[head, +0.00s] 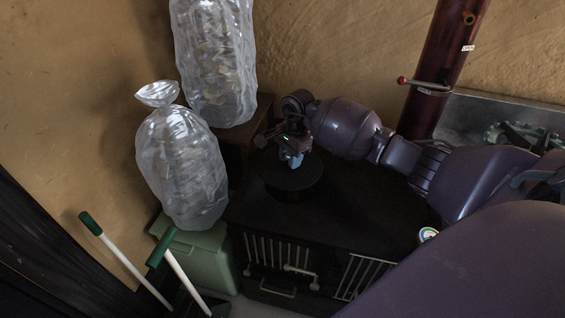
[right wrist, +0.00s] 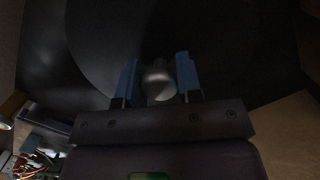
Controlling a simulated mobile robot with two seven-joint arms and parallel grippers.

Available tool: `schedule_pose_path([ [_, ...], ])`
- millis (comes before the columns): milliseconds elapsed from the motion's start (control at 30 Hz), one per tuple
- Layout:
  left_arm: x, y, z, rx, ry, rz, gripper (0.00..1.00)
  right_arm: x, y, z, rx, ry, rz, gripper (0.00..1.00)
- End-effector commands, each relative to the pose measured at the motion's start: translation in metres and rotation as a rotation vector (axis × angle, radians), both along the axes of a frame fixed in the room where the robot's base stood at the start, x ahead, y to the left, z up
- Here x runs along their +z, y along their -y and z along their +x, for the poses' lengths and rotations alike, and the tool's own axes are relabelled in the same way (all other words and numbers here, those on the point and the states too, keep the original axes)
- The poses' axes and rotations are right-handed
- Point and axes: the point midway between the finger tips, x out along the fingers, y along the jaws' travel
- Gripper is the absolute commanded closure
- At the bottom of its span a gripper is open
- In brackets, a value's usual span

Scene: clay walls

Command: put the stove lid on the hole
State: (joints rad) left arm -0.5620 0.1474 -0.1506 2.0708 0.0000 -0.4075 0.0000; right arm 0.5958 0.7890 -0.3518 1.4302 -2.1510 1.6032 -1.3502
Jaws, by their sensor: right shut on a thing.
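The stove lid (head: 312,178) is a dark round disc with a small pale knob (right wrist: 158,84) at its middle. My right gripper (head: 291,159) is over the lid, and in the right wrist view its two blue fingers (right wrist: 158,80) are shut on the knob. The black stove (head: 370,205) stands below the lid. A darker patch shows under the lid's near edge; I cannot tell whether it is the hole or shadow, nor whether the lid touches the stove top. My left gripper is not in view.
Two filled clear plastic bags (head: 182,165) (head: 215,65) stand left of the stove, the nearer on a green bin (head: 200,255). Green-handled tools (head: 125,258) lean at the lower left. A dark red pipe (head: 445,70) with a red-knobbed lever rises behind right.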

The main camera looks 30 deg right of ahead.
Motion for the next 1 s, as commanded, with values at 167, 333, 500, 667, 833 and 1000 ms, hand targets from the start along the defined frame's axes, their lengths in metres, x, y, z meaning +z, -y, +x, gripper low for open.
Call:
schedule_pose_path([
  [167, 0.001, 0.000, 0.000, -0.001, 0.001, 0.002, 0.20, -0.001, 0.006, 0.004, -0.110, 0.003, 0.001, 1.00],
  [333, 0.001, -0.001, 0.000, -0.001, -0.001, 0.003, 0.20, -0.001, 0.006, 0.004, -0.165, 0.004, 0.001, 1.00],
  [500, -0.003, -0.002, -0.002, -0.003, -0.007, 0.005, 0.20, -0.007, 0.005, 0.004, -0.179, 0.002, 0.001, 1.00],
  [667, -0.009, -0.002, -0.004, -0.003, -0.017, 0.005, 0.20, -0.020, 0.005, 0.004, -0.177, -0.001, 0.003, 1.00],
  [833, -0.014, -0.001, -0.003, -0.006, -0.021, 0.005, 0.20, -0.035, 0.005, 0.004, -0.177, -0.001, 0.002, 1.00],
  [1000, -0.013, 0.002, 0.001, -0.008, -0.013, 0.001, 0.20, -0.050, 0.005, 0.004, -0.176, -0.001, 0.002, 1.00],
])
